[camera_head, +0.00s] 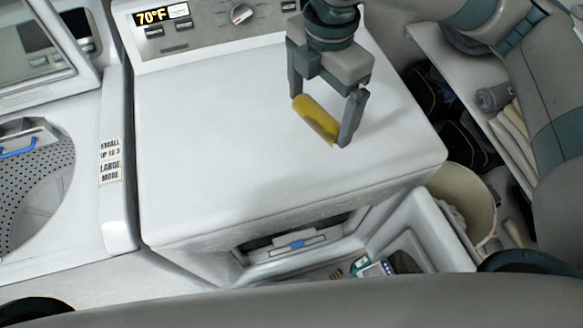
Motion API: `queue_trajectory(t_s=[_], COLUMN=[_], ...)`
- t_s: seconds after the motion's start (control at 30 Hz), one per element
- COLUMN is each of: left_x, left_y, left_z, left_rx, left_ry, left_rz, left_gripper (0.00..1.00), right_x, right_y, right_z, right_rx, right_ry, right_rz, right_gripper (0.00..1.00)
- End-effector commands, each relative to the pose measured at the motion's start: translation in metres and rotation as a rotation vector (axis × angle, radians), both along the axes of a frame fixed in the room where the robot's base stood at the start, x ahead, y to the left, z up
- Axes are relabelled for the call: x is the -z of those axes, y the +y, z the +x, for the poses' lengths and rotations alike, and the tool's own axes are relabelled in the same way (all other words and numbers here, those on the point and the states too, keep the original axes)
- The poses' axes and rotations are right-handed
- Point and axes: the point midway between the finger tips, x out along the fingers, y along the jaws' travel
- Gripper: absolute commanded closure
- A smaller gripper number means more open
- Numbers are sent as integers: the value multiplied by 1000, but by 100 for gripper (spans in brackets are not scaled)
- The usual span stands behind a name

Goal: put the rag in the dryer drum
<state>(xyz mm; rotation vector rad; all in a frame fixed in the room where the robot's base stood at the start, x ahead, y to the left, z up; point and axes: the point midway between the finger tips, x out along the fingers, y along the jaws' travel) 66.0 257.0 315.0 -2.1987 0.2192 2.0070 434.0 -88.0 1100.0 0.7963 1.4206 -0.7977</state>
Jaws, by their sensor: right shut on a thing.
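My right gripper (320,112) is shut on the yellow rag (313,118), which appears as a small rolled shape between its fingers. The gripper hangs over the right part of the white top of the dryer (230,130). The dryer's front opening (300,243) shows below the top's front edge. Its door (432,235) stands open to the right. The inside of the drum is mostly hidden from this high angle. My left gripper is not in view.
A washer (118,200) with its lid up and perforated tub (40,190) showing stands to the left. A cream bin (465,195) stands right of the dryer. Shelving with rolled cloths (510,130) is farther right. The dryer top is otherwise clear.

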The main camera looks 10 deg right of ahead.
Motion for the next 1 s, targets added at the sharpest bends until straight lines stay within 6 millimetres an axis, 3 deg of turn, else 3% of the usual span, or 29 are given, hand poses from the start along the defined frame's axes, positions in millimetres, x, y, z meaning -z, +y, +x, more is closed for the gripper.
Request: queue_trajectory(t_s=[0.27,1.0], left_x=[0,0], left_y=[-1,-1], left_z=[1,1], left_rx=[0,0], left_ry=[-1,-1], left_rz=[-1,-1], left_gripper=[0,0], right_x=[7,38], right_y=[3,14], right_z=[2,10], right_rx=[197,1021], right_ry=[2,6], right_rz=[0,-3], right_gripper=[29,29])
